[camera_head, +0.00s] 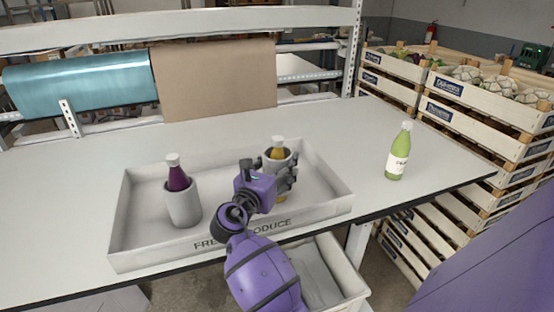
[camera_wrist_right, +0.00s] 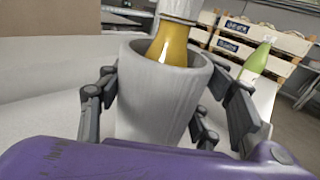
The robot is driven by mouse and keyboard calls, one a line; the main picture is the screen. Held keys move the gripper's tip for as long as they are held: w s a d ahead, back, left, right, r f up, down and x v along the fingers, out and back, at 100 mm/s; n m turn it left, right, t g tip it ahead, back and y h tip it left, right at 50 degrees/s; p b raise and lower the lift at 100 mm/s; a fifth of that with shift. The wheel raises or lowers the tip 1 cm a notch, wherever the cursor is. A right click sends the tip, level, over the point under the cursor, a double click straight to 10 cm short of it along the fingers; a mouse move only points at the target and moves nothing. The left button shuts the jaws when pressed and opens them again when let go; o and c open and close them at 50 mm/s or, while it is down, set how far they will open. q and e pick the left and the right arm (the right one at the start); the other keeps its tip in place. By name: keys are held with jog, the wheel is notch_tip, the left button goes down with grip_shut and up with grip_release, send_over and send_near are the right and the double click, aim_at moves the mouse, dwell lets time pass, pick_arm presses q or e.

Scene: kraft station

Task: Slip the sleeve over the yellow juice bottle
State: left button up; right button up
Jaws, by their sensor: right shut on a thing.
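The yellow juice bottle (camera_head: 278,152) stands upright in the right half of the grey tray, with its white cap and yellow neck above a grey sleeve (camera_head: 267,161). The sleeve is around the bottle; a little yellow also shows below it, so its lower edge seems above the tray floor. My right gripper (camera_head: 281,176) is shut on the sleeve, with fingers on both sides. In the right wrist view the bottle (camera_wrist_right: 168,48) rises out of the open top of the sleeve (camera_wrist_right: 155,105). My left gripper is not in view.
The tray (camera_head: 130,215) also holds a purple bottle (camera_head: 177,180) in another grey sleeve (camera_head: 183,207). A green bottle (camera_head: 398,155) stands on the table (camera_head: 340,130) to the right. Stacked wooden crates (camera_head: 480,105) stand beyond the right edge. Paper rolls line the back.

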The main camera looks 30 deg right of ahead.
aim_at(278, 137)
jog(key=shift+f, duration=0.25)
jog(key=o, duration=0.8)
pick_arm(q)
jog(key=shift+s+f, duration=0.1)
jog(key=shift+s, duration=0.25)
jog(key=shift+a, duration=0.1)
pick_arm(e)
jog(key=shift+r, duration=0.35)
notch_tip(278, 137, up, 9)
jog(key=shift+r, duration=0.15)
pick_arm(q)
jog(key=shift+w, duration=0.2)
